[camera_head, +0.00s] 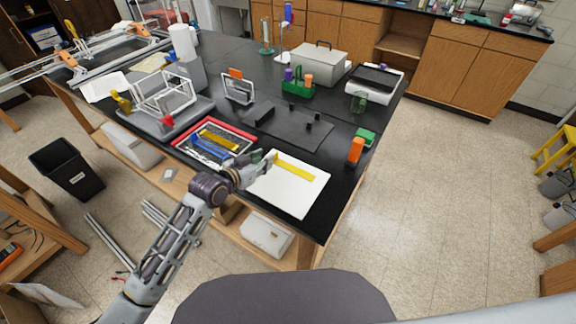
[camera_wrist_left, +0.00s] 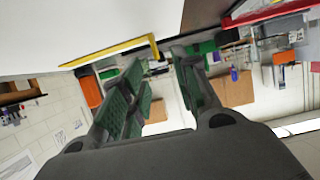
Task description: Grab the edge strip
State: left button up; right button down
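A yellow edge strip (camera_head: 296,168) lies along the far side of a white board (camera_head: 290,195) near the front of the black table. My left gripper (camera_head: 268,161) is at the strip's left end. In the left wrist view the strip (camera_wrist_left: 108,52) runs along the white board's edge, and its bent end is just beyond the fingertips. The fingers of my left gripper (camera_wrist_left: 160,65) stand apart with nothing visible held between them. Whether a finger touches the strip I cannot tell. My right gripper is not in view.
A red-rimmed tray (camera_head: 254,133) with yellow and blue pieces sits left of the board. An orange block (camera_head: 355,150) and a green block (camera_head: 367,136) stand to the right. A dark mat (camera_head: 285,128) with small black pieces lies behind. A white wire frame (camera_head: 164,92) stands farther left.

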aim_at(276, 153)
pick_arm(q)
jog(key=shift+x, duration=0.95)
jog(key=shift+w+d, duration=0.1)
jog(key=shift+d, duration=0.05)
jog(key=shift+p+x, duration=0.4)
jog(key=shift+x, duration=2.05)
jog(key=shift+d, duration=0.15)
jog(key=shift+c, duration=0.2)
grip_shut()
